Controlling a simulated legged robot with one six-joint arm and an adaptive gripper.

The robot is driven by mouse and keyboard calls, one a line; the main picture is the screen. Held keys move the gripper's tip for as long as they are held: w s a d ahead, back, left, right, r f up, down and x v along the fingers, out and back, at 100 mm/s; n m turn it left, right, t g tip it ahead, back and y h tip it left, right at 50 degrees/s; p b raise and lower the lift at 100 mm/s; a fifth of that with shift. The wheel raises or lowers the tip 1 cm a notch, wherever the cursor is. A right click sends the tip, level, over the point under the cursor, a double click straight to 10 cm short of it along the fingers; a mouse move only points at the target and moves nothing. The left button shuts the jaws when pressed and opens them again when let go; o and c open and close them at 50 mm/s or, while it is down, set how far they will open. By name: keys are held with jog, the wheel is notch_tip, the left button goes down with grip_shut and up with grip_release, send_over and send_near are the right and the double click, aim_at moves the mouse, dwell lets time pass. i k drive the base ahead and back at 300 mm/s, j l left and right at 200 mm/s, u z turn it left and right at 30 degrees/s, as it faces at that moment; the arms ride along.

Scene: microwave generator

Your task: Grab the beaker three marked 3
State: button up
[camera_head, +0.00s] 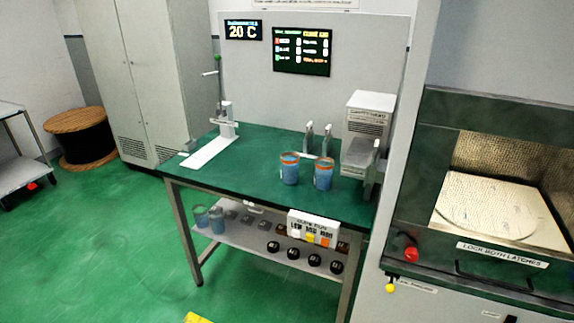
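Two blue beakers with orange bands near their rims stand upright side by side on the green bench top (255,150): a left beaker (289,170) and a right beaker (323,176). Two more bluish beakers stand on the lower shelf at its left end, one (201,217) beside the other (217,221). Any number on the beakers is too small to read, so I cannot tell which is marked 3. My gripper is not in view.
A white dispenser-like machine (366,128) stands at the bench's right. A stand (225,118) with a white plate is at its left. A button box (313,229) sits on the front edge. A large open chamber (500,190) is at right. Green floor (110,240) is clear at left.

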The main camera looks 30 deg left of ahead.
aim_at(324, 174)
jog(key=j+z, duration=0.15)
jog(key=j, duration=0.4)
jog(key=i+j+z, duration=0.15)
jog(key=j, duration=0.45)
jog(key=k+j+z, duration=0.2)
jog(key=j, duration=0.35)
jog(key=i+j+z, duration=0.15)
jog(key=j, duration=0.45)
jog(key=k+j+z, duration=0.15)
jog(key=j, duration=0.4)
jog(key=k+j+z, duration=0.15)
jog(key=j, duration=0.4)
jog(key=k+j+z, duration=0.15)
jog(key=j, duration=0.4)
jog(key=k+j+z, duration=0.2)
jog(key=j, duration=0.85)
jog(key=k+j+z, duration=0.1)
jog(key=j, duration=0.45)
